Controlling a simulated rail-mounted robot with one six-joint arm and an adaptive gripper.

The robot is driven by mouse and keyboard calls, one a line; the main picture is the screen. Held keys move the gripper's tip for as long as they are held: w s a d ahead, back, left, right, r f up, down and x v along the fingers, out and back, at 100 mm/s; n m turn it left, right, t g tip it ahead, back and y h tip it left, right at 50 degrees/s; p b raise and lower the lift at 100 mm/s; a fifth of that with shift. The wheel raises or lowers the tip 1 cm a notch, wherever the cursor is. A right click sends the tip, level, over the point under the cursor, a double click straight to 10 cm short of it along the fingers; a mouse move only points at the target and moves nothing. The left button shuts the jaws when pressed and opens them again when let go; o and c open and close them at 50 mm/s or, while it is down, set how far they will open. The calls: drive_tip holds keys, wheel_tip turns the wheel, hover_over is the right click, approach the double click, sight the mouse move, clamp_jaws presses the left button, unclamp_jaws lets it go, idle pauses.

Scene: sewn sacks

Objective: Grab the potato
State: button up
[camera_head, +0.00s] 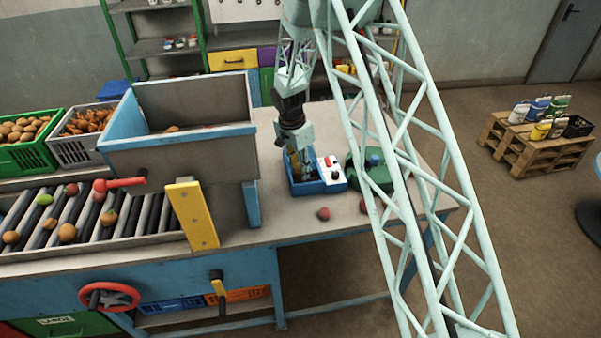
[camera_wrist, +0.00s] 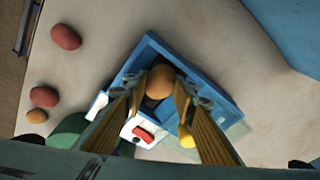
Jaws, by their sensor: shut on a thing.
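A round orange-brown potato (camera_wrist: 160,80) shows in the wrist view between my gripper's two fingertips. My gripper (camera_wrist: 159,95) is shut on it, with a long yellowish finger on either side. The potato appears inside or just above a blue open box (camera_wrist: 222,103); its exact height over the floor of the box is hard to tell. In the head view my gripper (camera_head: 301,168) points down into the same blue box (camera_head: 309,187) on the table. The potato is hidden there by the fingers and the box wall.
A white panel with red buttons (camera_head: 331,172) adjoins the box. Reddish potatoes (camera_wrist: 65,37) lie loose on the table. A green object (camera_head: 377,178) stands right of the box. A large hopper (camera_head: 195,155) and roller conveyor (camera_head: 75,222) with produce are at the left.

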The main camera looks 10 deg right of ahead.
drive_tip(key=shift+r, duration=0.15)
drive_tip(key=shift+s+r+b, duration=0.1)
drive_tip(key=shift+r+b, duration=0.35)
drive_tip(key=shift+r, duration=1.2)
drive_tip(key=s+r+b, duration=0.1)
drive_tip(key=s+b, duration=0.2)
drive_tip(key=s, duration=1.2)
drive_tip(key=shift+s+r, duration=0.2)
drive_tip(key=shift+s, duration=0.2)
drive_tip(key=shift+d, duration=0.1)
